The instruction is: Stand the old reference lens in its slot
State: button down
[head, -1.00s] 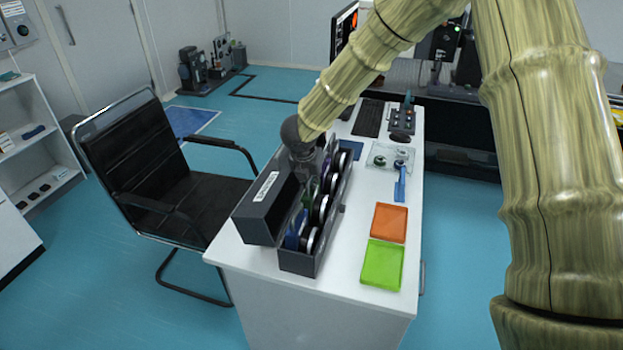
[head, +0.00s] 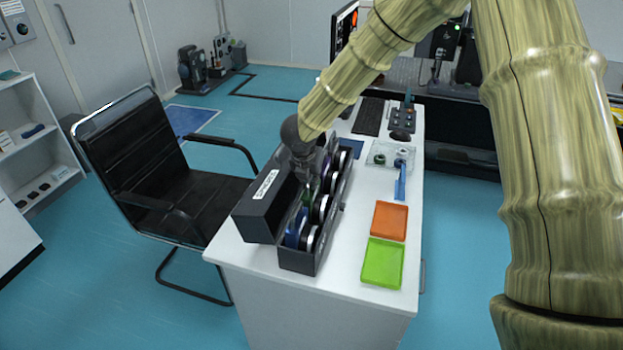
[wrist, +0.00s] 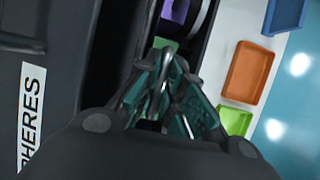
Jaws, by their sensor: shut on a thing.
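A long dark lens case (head: 300,262) stands open on the white desk, its labelled lid (head: 262,205) tipped to the left. Several round lenses with coloured tabs stand in a row in it, among them a blue one (head: 292,232) and a green one (head: 309,192). My gripper (head: 308,178) is down at the case's middle, and in the wrist view its teal fingers (wrist: 164,100) are shut on a thin grey-edged piece, seen edge-on, which I take for the old reference lens (wrist: 159,88). Its lower part and the slot under it are hidden.
An orange tray (head: 390,222) and a green tray (head: 382,263) lie right of the case. A clear tray (head: 382,155), a blue strip (head: 400,184) and a keyboard (head: 369,117) lie farther back. A black chair (head: 165,170) stands left of the desk.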

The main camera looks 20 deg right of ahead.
jog(key=shift+f, duration=0.1)
jog(key=c, duration=0.6)
grip_release()
jog(key=shift+c, duration=0.2)
jog(key=shift+r+p, duration=3.05)
jog(key=shift+r, duration=1.45)
